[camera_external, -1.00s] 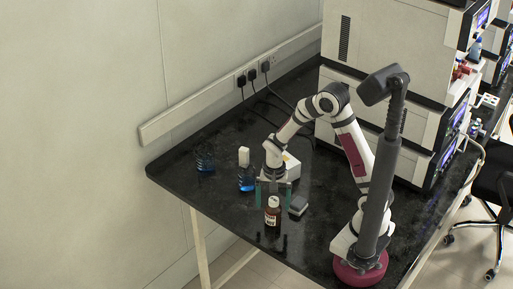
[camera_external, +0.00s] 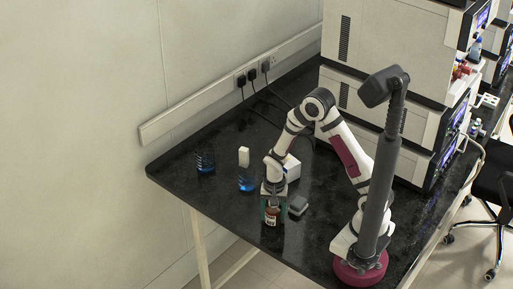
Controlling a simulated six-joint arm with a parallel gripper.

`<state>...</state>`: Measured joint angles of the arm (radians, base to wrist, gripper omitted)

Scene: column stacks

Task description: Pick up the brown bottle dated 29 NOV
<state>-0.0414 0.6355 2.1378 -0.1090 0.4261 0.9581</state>
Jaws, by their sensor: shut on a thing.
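A brown bottle (camera_external: 272,217) with a pale label stands upright near the front edge of the black bench. The writing on the label is too small to read. My gripper (camera_external: 272,208) points straight down over it and is shut on its upper part, with a finger on each side. The gripper hides the bottle's cap. The bottle's base appears to be on the bench top.
A small grey box (camera_external: 298,205) lies just right of the bottle. Blue-liquid glassware (camera_external: 247,180) and another blue vessel (camera_external: 205,160) stand behind to the left. A white box (camera_external: 292,169) is behind my gripper. The black bench (camera_external: 180,182) is clear at left.

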